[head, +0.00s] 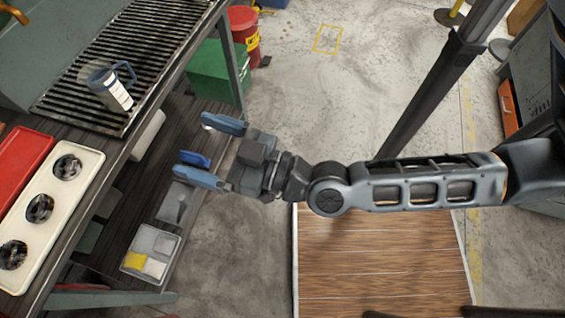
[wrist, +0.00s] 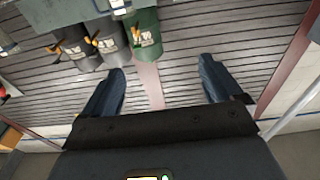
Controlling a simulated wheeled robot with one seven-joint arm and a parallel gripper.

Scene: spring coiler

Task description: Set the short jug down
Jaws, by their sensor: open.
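A grey, see-through jug (head: 110,88) with a dark handle and a white label stands on the dark slatted grate (head: 135,45) at the upper left of the head view. My gripper (head: 191,146) is open and empty, its blue fingers pointing left. It is apart from the jug, to the right of and below it in the picture, beyond the bench edge. The wrist view shows the two spread fingers (wrist: 162,72) with nothing held between them. I cannot clearly make out the jug in the wrist view.
A cream tray (head: 82,190) with several dark round parts and a red tray (head: 22,160) lie on the bench. A lower shelf holds a small bin (head: 150,252). Green (head: 212,72) and red (head: 245,30) containers stand behind. Wrist view: dark containers (wrist: 75,48) on slatted boards.

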